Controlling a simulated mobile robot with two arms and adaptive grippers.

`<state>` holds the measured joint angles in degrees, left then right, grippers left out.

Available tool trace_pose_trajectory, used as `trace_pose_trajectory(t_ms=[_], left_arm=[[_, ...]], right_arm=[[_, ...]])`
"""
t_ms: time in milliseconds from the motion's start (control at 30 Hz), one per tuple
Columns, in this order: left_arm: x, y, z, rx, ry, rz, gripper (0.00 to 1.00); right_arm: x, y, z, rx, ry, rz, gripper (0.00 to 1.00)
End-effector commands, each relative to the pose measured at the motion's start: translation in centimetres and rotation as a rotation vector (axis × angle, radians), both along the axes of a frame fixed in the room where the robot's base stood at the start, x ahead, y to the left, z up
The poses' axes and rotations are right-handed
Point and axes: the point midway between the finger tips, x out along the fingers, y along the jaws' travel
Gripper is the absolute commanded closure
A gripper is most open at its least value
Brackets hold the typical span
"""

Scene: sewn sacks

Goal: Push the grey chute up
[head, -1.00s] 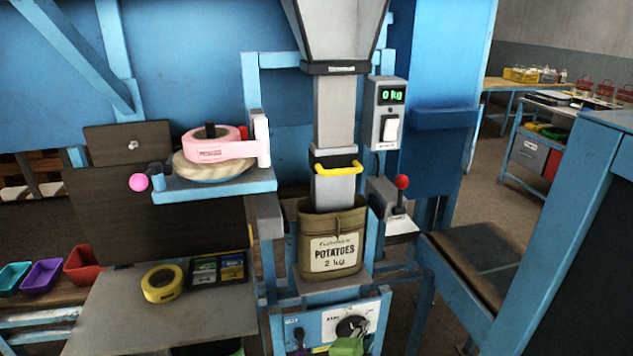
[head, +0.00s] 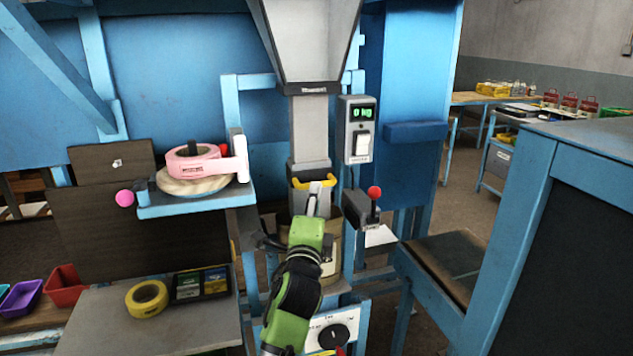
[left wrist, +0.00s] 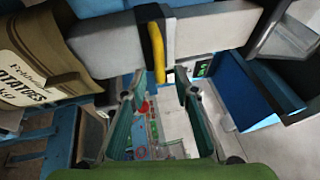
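The grey chute (head: 309,130) hangs upright under the hopper in the head view. A yellow handle (head: 300,182) crosses its lower part, at the black band. The chute lies sideways across the left wrist view (left wrist: 105,45), with the yellow handle (left wrist: 156,52) upright there. My left gripper (head: 315,197) is in front of the handle. In the left wrist view its two fingers (left wrist: 161,84) are apart, with the handle's end between or just beyond the tips; contact is unclear. The potato sack (left wrist: 32,62) is mostly hidden behind my left arm in the head view. My right gripper is not in view.
A scale box (head: 357,130) reading 0 kg and a red-knobbed lever (head: 374,193) stand close to the chute's right. A shelf (head: 195,202) with pink tape is at its left. A hopper (head: 305,40) is above. Open floor lies further right.

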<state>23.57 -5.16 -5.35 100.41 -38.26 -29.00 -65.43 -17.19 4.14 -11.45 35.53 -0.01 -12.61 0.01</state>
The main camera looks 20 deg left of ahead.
Motion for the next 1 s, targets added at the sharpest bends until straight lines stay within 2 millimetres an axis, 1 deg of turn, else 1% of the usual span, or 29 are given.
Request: trace_pose_trajectory(t_ms=[33, 100, 200, 300, 500, 767, 800, 900, 1000], left_arm=[[1.1, 0.2, 0.5, -0.001, 0.001, 0.0, 0.72], [2.3, 0.5, 0.6, -0.002, 0.002, 0.001, 0.72], [3.8, 0.7, 0.8, -0.002, 0.002, -0.001, 0.72], [4.9, 1.0, 0.9, -0.002, 0.001, 0.0, 0.72], [6.0, 1.1, 1.0, -0.002, 0.0, -0.001, 0.72], [6.1, 1.2, 1.0, -0.002, 0.001, -0.001, 0.72], [6.1, 1.2, 1.0, -0.002, 0.001, -0.001, 0.78], [6.0, 1.2, 1.0, -0.002, 0.001, -0.001, 1.0], [6.0, 1.2, 1.0, -0.002, 0.001, -0.001, 1.0]], right_arm=[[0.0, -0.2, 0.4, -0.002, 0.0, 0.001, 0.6], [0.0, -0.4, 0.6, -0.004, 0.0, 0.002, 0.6], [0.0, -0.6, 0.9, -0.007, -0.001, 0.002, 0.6], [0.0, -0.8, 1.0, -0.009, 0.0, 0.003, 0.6], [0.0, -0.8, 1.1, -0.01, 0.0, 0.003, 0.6], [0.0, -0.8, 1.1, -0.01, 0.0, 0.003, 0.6], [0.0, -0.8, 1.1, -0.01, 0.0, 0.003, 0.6], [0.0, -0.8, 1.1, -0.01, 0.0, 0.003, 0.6], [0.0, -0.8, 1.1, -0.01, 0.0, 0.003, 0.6]])
